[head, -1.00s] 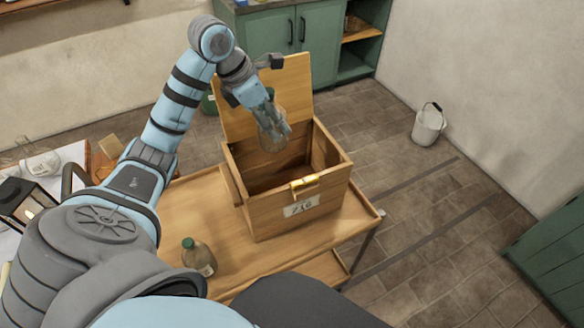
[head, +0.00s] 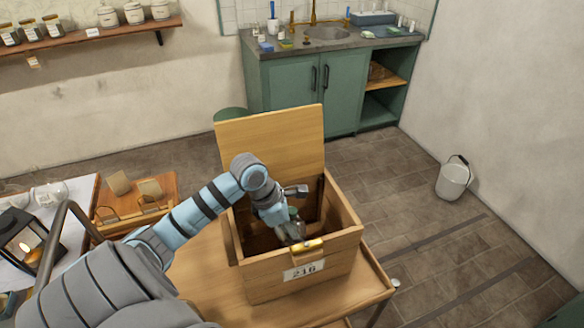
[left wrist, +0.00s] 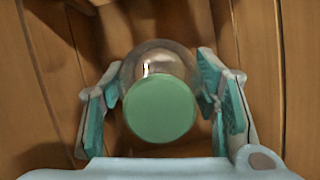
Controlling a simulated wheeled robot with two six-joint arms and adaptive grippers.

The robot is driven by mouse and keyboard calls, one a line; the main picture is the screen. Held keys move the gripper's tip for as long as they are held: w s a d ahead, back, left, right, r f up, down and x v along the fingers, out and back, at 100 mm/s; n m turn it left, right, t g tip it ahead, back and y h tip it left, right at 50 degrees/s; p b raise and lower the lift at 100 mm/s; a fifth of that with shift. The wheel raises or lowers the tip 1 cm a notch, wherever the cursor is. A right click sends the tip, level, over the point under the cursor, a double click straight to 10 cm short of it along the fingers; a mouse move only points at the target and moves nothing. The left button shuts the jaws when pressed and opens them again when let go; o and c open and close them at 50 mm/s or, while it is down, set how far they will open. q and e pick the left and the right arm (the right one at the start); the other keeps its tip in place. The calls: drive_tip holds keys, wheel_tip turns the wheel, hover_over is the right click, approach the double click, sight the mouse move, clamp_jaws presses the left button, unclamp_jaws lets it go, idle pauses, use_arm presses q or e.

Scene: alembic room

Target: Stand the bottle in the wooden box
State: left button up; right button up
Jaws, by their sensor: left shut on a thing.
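The wooden box (head: 297,268) stands open on a wooden table, with a "246"-like label on its front and a brass latch on its front rim. Its lid (head: 268,140) is raised at the back. My left gripper (head: 290,225) reaches down inside the box and is shut on the bottle (left wrist: 160,108). The bottle is clear glass with a green cap facing the wrist camera, between both finger pads. Wooden walls surround it in the left wrist view. The bottle's base is hidden, so I cannot tell whether it touches the box floor. My right gripper is not in view.
The wooden table (head: 190,285) has bare top left of the box. A side table with a lantern (head: 22,238) and a wooden rack (head: 150,192) stands at the left. A white bucket (head: 453,180) stands on the floor, right.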

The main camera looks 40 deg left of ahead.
use_arm(q)
drive_tip(key=shift+s+f, duration=0.1)
drive_tip(key=shift+f, duration=0.85)
drive_tip(key=shift+s+f, duration=0.15)
drive_tip(key=shift+f, duration=0.1)
drive_tip(key=shift+s+r, duration=0.15)
drive_tip(key=shift+s, duration=0.05)
drive_tip(key=o, duration=1.1)
drive_tip(key=shift+w+f+b, duration=0.1)
drive_tip(key=shift+f+b, duration=0.15)
drive_tip(key=shift+b, duration=0.05)
drive_tip(key=o, duration=0.4)
drive_tip(key=shift+o, duration=0.2)
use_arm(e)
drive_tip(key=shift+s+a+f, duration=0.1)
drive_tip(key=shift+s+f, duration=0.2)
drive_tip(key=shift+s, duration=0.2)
use_arm(q)
drive_tip(key=shift+r, duration=0.1)
